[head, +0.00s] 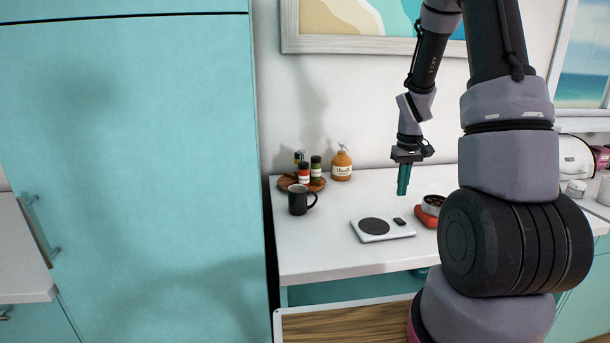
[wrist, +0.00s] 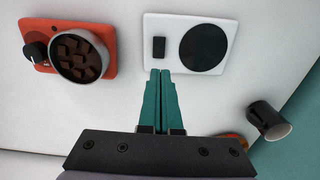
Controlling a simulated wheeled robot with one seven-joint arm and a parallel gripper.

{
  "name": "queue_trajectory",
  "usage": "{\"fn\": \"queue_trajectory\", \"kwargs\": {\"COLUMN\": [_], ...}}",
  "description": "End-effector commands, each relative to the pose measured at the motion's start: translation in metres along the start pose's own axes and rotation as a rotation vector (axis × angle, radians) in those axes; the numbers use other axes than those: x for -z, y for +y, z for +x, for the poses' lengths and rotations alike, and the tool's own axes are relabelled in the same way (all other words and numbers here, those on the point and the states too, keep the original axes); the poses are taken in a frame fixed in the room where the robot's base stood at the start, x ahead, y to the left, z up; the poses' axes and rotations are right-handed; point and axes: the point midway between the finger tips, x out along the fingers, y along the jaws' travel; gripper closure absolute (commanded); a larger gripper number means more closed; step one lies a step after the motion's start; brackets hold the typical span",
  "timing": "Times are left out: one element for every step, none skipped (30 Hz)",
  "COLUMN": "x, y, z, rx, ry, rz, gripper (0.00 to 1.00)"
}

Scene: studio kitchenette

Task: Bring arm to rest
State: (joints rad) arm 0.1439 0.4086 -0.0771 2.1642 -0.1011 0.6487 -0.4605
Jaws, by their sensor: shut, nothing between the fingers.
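My gripper (head: 403,189) hangs from my arm above the white counter in the head view, fingers pointing down. Its teal fingers are shut with nothing between them. In the wrist view my gripper (wrist: 160,75) shows its fingertips together, overlapping the near edge of a white scale in the picture. The arm is bent, with its upper links rising out of the top of the head view.
Below are a white scale (head: 399,231) with a dark round plate, a red device (head: 425,217) holding a bowl of brown chunks (wrist: 80,55), and a black mug (head: 298,200). A bottle (head: 341,165) stands behind. A tall teal cabinet (head: 130,180) is at left.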

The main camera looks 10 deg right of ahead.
Motion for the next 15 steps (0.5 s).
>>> {"fn": "queue_trajectory", "kwargs": {"x": [0.000,0.000,-0.002,-0.004,-0.006,-0.011,-0.014,-0.018,-0.025,-0.030,-0.036,-0.044,-0.050,-0.057,-0.066], "y": [-0.004,-0.007,-0.012,-0.016,-0.020,-0.027,-0.032,-0.037,-0.044,-0.049,-0.054,-0.061,-0.066,-0.071,-0.077], "z": [-0.013,-0.022,-0.036,-0.048,-0.061,-0.080,-0.093,-0.106,-0.122,-0.134,-0.146,-0.160,-0.171,-0.181,-0.194], "rx": [0.001,0.002,0.005,0.009,0.012,0.018,0.024,0.030,0.039,0.046,0.053,0.064,0.073,0.082,0.094], "ry": [0.022,0.035,0.055,0.073,0.094,0.122,0.142,0.163,0.190,0.209,0.229,0.255,0.274,0.294,0.320], "rz": [0.008,0.016,0.031,0.043,0.056,0.074,0.090,0.104,0.124,0.137,0.151,0.167,0.181,0.193,0.210], "gripper": [1.00,1.00,1.00,1.00,1.00,1.00,1.00,1.00,1.00,1.00,1.00,1.00,1.00,1.00,1.00]}}
